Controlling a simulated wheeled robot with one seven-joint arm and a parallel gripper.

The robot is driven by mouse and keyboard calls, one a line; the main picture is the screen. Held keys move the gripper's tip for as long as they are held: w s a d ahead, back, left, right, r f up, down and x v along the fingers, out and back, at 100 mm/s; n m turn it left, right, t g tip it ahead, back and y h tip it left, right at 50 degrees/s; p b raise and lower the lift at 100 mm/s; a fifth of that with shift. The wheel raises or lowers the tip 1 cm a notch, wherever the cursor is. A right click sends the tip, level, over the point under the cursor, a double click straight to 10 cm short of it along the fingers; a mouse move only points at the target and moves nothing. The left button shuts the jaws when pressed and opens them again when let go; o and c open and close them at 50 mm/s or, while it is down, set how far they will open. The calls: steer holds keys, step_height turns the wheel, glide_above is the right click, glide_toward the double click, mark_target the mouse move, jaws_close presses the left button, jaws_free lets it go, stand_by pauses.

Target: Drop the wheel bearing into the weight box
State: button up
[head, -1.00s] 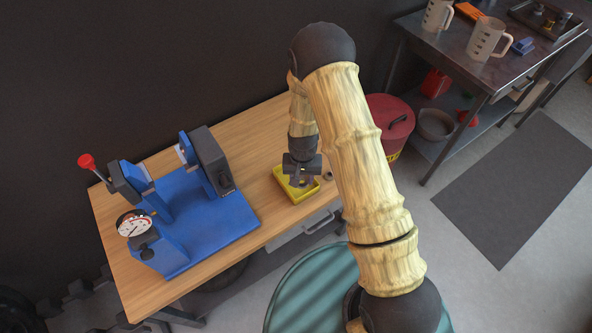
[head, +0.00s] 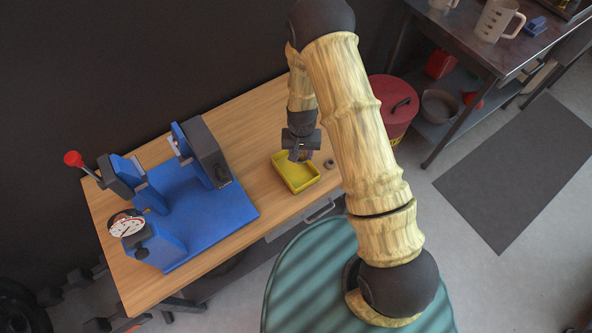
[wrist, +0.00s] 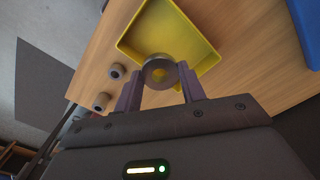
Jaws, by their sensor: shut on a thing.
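My gripper (wrist: 160,88) is shut on the wheel bearing (wrist: 160,71), a grey ring with yellow showing through its hole. In the wrist view the bearing overlaps the near edge of the weight box (wrist: 205,70), a shallow yellow tray. In the head view my gripper (head: 300,156) is over the far right edge of the weight box (head: 299,186) on the wooden bench. The box looks empty in the parts I see. The bearing is too small to make out clearly in the head view.
Two small grey rings (wrist: 116,71) (wrist: 101,101) lie on the bench beside the box; one also shows in the head view (head: 330,163). A blue balancing stand (head: 200,212) with a dial takes the bench's left part. A red bin (head: 392,105) stands beyond the bench's right end.

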steer(key=b, duration=0.3)
glide_above(300, 171)
steer(key=shift+d+f, duration=0.1)
steer(key=shift+f, duration=2.4)
steer(key=o, duration=1.1)
steer(key=shift+r, duration=0.1)
step_height(300, 171, up, 17)
steer(key=b, duration=0.1)
steer(key=shift+r, duration=0.1)
